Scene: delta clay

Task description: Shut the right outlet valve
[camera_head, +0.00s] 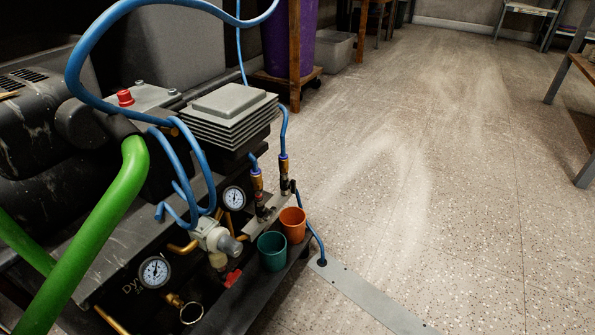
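Two outlets with brass-coloured and dark fittings stand side by side at the right end of the compressor. Each has a blue hose running up from it. The right outlet valve (285,177) is the farther one, with a small dark lever or part beside its lower end. The left outlet valve (258,190) is just left of it. Whether either valve is open or shut is too small to tell. Neither of my grippers is in view, and nothing touches the valves.
The compressor (205,100) fills the left, with a thick green tube (95,235) in front. An orange cup (292,224) and a teal cup (272,251) stand below the valves. Two gauges (155,271) and a red handle (232,278) are nearby. The floor (430,170) at right is clear.

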